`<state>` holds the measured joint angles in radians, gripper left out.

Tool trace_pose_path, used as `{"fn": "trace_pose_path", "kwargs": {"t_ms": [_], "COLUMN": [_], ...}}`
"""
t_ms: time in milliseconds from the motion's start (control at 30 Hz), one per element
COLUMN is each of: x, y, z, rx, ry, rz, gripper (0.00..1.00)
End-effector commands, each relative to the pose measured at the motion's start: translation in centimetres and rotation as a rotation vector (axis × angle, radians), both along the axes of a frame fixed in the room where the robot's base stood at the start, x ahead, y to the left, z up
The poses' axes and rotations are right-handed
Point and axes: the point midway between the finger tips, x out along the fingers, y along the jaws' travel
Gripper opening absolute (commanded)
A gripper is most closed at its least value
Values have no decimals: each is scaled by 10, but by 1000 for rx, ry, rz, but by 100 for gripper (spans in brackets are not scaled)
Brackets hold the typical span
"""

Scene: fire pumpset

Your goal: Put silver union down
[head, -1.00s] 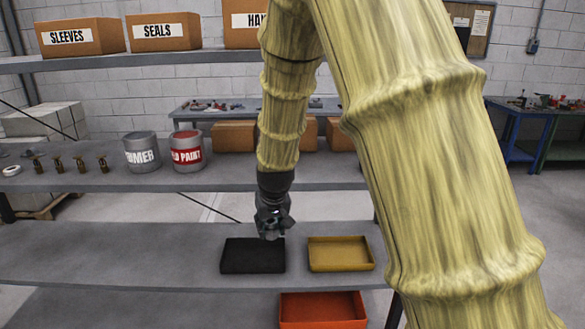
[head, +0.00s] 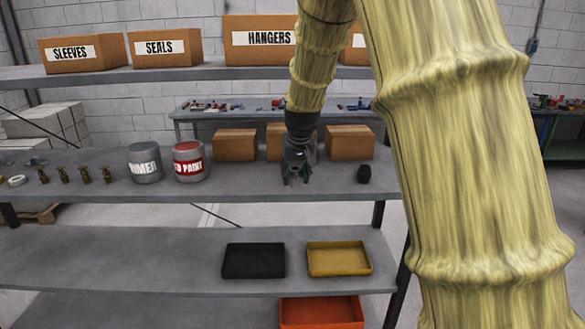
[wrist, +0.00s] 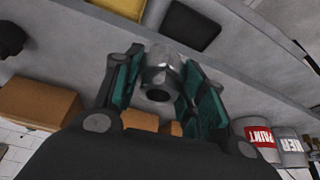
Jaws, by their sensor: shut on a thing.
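The silver union (wrist: 158,75) is a short metal fitting with a dark bore, seen in the wrist view between the teal finger pads. My gripper (wrist: 160,85) is shut on it. In the head view my gripper (head: 298,178) hangs over the middle shelf (head: 240,185), in front of the cardboard boxes. The union is hard to make out there, and I cannot tell whether it touches the shelf.
On the middle shelf, a black fitting (head: 364,174) stands right of my gripper and a red paint can (head: 188,162) to its left. Cardboard boxes (head: 235,145) are behind. A black tray (head: 254,260) and a yellow tray (head: 339,258) lie on the lower shelf.

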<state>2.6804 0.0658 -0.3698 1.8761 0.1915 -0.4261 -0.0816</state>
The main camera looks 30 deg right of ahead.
Motion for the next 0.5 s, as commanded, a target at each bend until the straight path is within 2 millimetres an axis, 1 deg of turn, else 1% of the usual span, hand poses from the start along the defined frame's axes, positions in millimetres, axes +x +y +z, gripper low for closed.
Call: {"fn": "trace_pose_path", "kwargs": {"t_ms": [33, 500], "x": [8, 73], "y": [-4, -39], "z": [3, -4], "rx": [0, 0], "ry": [-1, 0], "rz": [0, 1], "gripper": [4, 4]}}
